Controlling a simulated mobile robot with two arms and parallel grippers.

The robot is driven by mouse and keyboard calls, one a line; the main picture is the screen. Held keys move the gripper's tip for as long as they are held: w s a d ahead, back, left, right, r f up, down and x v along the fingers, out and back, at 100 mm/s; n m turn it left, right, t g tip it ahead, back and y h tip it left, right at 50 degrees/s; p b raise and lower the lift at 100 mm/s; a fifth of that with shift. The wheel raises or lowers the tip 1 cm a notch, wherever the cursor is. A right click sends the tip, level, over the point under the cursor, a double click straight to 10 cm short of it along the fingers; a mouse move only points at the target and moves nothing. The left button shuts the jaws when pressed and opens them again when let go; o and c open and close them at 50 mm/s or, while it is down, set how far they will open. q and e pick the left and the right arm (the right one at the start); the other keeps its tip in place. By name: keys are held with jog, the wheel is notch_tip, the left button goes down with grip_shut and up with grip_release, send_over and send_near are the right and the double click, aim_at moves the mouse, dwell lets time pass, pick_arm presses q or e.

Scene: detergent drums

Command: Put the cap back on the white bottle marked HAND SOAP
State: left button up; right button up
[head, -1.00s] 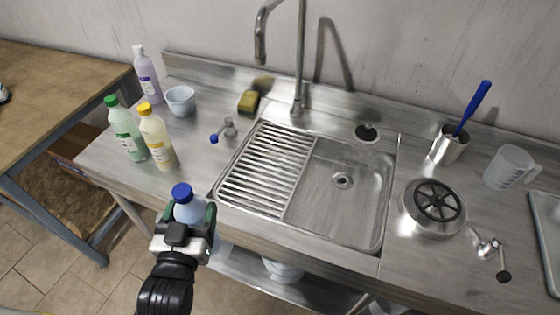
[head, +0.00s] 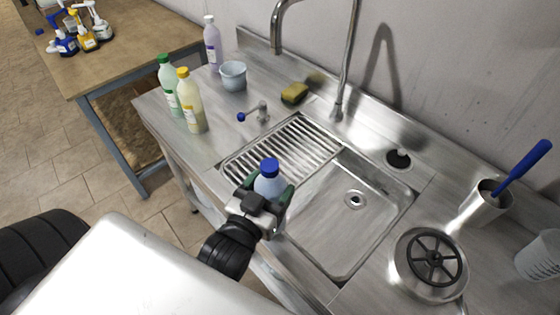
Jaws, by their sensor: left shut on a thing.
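My left gripper (head: 266,201) is shut on a pale bluish bottle (head: 270,184) with a blue cap (head: 269,165) on top. It holds the bottle about upright near the front edge of the sink unit (head: 227,132). The jaws hide much of the bottle, and no label on it can be read. Green-capped (head: 169,88), yellow-capped (head: 190,103) and lilac white-capped (head: 212,45) bottles stand at the unit's left end. I cannot make out the words HAND SOAP on any bottle. My right gripper is not in view.
A pale blue bowl (head: 233,76), a small tap with a blue end (head: 254,115) and a sponge (head: 295,93) lie behind the ribbed drainer (head: 290,145). A tall faucet (head: 346,70) rises behind the basin (head: 340,225).

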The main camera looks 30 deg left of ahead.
pick_arm(q)
jog(key=shift+w+r, duration=0.2)
jog(key=shift+w, duration=0.1)
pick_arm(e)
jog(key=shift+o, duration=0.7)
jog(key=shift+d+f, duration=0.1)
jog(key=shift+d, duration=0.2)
pick_arm(q)
jog(key=w+a+r+b, duration=0.1)
jog(key=w+r+b, duration=0.1)
jog(key=w+r, duration=0.6)
jog(key=w, duration=0.3)
jog(key=shift+w, duration=0.2)
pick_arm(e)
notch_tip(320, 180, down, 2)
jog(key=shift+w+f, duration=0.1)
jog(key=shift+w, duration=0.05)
pick_arm(q)
jog(key=w+a+f+p, duration=0.1)
jog(key=w+a+f, duration=0.6)
jog(key=w+a, duration=0.1)
jog(key=shift+w, duration=0.25)
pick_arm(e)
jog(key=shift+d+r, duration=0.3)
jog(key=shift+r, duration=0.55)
